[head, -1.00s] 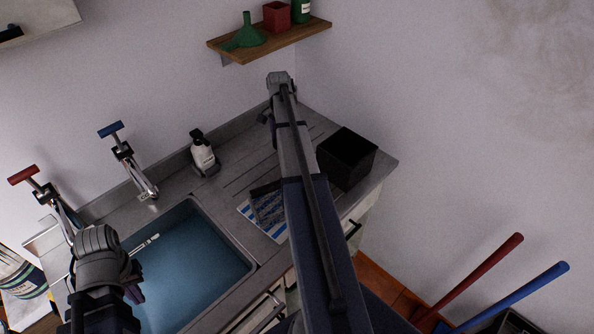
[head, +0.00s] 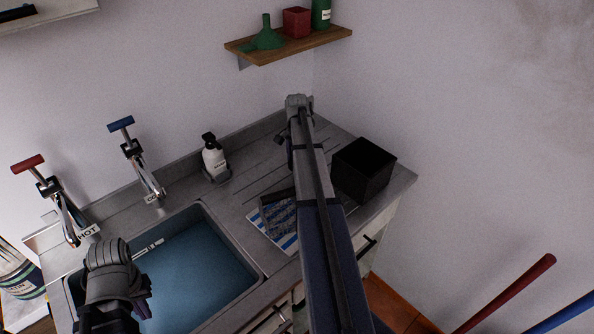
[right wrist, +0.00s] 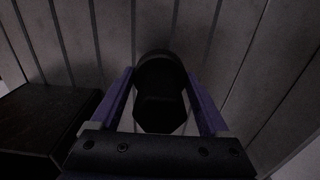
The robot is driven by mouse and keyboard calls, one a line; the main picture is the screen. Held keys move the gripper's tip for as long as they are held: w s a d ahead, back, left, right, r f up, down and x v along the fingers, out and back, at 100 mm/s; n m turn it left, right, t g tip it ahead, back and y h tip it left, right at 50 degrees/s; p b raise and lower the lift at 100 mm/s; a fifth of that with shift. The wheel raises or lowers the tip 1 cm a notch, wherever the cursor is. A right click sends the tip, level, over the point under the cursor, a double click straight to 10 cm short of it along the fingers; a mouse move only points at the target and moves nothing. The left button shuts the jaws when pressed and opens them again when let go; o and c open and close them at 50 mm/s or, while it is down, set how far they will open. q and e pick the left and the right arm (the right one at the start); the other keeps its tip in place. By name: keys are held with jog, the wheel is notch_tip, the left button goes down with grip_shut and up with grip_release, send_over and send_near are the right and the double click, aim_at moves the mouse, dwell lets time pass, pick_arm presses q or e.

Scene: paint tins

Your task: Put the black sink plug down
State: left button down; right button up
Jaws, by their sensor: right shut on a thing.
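The black sink plug (right wrist: 160,95) is between the purple fingers of my right gripper (right wrist: 160,76) in the right wrist view. The gripper is shut on it, over the grooved grey draining board (right wrist: 75,40). Whether the plug touches the board I cannot tell. In the head view my right arm reaches over the draining board (head: 255,165), and the arm hides most of that gripper and the plug. My left gripper (head: 143,290) is over the near left part of the sink (head: 200,270); its fingers are too hidden to judge.
A black box (head: 363,170) stands right of my right arm. A paint tray (head: 278,212) lies on a striped cloth (head: 290,243), partly behind that arm. A soap bottle (head: 214,158) and two taps (head: 138,165) line the back. A shelf (head: 290,47) hangs above.

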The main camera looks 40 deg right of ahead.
notch_tip(320, 180, down, 4)
jog(key=b, duration=0.3)
jog(key=shift+r, duration=0.25)
jog(key=o, duration=1.4)
notch_tip(320, 180, up, 12)
jog(key=p, duration=1.2)
